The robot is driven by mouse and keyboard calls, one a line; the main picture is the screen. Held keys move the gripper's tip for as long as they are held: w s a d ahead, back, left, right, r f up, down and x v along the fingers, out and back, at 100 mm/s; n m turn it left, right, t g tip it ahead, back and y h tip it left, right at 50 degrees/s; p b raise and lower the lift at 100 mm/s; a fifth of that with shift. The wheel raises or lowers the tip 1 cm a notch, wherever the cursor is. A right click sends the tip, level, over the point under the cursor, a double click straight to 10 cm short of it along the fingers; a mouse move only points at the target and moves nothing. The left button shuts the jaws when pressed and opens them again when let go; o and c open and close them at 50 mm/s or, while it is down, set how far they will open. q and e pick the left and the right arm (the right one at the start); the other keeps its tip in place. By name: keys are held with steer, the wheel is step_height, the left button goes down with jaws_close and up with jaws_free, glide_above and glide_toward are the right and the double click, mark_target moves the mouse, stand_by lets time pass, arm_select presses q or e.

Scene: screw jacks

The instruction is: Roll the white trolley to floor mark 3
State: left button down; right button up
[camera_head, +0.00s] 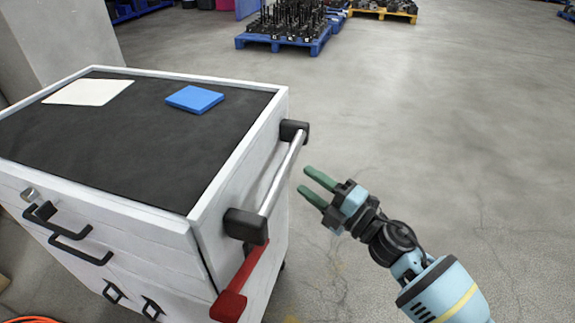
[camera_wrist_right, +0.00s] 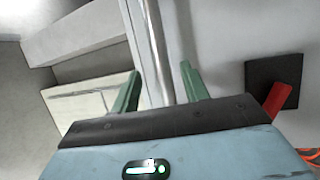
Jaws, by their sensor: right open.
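The white trolley (camera_head: 150,258) with a black top stands at the left in the head view. A metal handle bar (camera_head: 282,178) on black mounts runs along its right end and also shows in the right wrist view (camera_wrist_right: 155,50). A red lever (camera_head: 238,287) sits below the bar. My right gripper (camera_head: 306,182) is open and empty, to the right of the bar with a gap between them. In the right wrist view the bar appears between its green fingers (camera_wrist_right: 160,85), beyond the tips. My left gripper is out of view. No numbered floor mark is visible.
A blue pad (camera_head: 194,99) and a white sheet (camera_head: 88,92) lie on the trolley top. A blue pallet (camera_head: 283,43) with dark parts and a yellow pallet (camera_head: 383,13) stand at the back. The grey floor on the right is clear. An orange cable (camera_head: 35,320) lies at lower left.

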mark_target(287, 167)
steer(key=shift+b+x, duration=0.45)
steer(key=shift+x, duration=3.15)
jaws_close()
